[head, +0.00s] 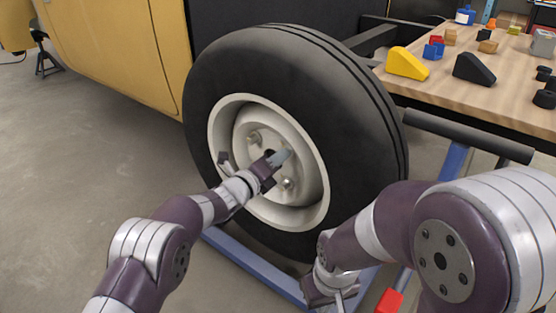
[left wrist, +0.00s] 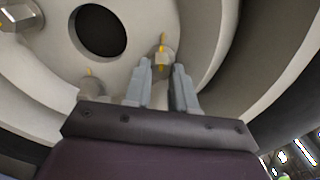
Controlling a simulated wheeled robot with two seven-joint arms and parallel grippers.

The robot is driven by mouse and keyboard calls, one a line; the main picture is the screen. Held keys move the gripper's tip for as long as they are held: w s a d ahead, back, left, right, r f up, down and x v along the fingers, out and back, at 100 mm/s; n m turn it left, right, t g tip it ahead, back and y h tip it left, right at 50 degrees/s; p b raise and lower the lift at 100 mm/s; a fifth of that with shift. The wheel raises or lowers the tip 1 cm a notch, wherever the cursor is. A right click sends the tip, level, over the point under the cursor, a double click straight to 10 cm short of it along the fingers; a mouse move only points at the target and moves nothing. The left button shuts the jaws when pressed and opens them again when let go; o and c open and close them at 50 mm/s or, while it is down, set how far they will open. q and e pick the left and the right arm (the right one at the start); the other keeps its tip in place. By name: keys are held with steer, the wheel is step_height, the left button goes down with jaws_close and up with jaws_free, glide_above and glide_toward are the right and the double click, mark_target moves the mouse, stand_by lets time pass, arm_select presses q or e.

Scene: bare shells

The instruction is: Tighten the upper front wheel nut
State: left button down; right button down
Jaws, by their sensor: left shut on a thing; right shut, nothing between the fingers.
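The wheel (head: 350,150) is a black tyre on a cream rim with a hub in its middle. Wheel nuts show on the hub, one at the upper left (head: 254,137) and one at the lower right (head: 287,183). My left gripper (head: 284,156) reaches the hub's upper right and is shut on a wheel nut, which its fingers hide in the head view. In the left wrist view that nut (left wrist: 162,57), with yellow marks, sits at the fingertips; another nut (left wrist: 91,86) is to its left. My right gripper (head: 338,299) is shut and empty, low before the tyre, partly cut off.
A yellow vehicle body (head: 120,50) is left of and behind the wheel. A wooden workbench (head: 450,88) at right holds a yellow wedge (head: 406,63), a black wedge (head: 473,68) and several small items. A blue frame (head: 255,265) runs under the wheel.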

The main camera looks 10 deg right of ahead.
arm_select(q)
steer(key=c, duration=0.9)
jaws_free()
steer(key=shift+c, duration=0.2)
steer(key=shift+a, duration=0.1)
steer(key=p+v, duration=0.6)
steer(key=v, duration=0.6)
steer(key=shift+s+a, duration=0.2)
steer(key=shift+s, duration=0.05)
